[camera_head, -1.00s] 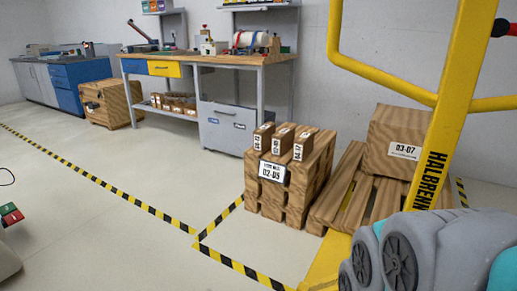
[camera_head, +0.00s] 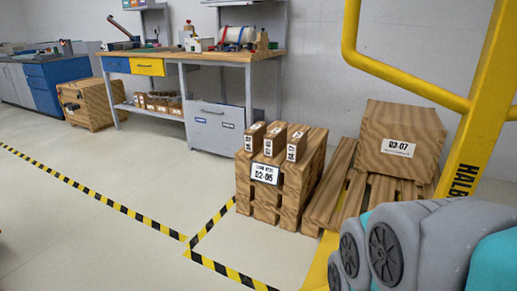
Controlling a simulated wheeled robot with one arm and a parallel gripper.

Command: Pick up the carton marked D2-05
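Three small labelled cartons stand in a row on top: left (camera_head: 255,137), middle (camera_head: 275,139) and right (camera_head: 297,143). Their small markings are too blurred to read.
A large carton marked D3-07 (camera_head: 399,145) sits on a slatted pallet (camera_head: 334,190) right of the stack. A yellow tubular frame (camera_head: 478,130) stands before it at right. A workbench (camera_head: 205,60) stands behind. The floor at left is clear, with striped tape (camera_head: 95,202).

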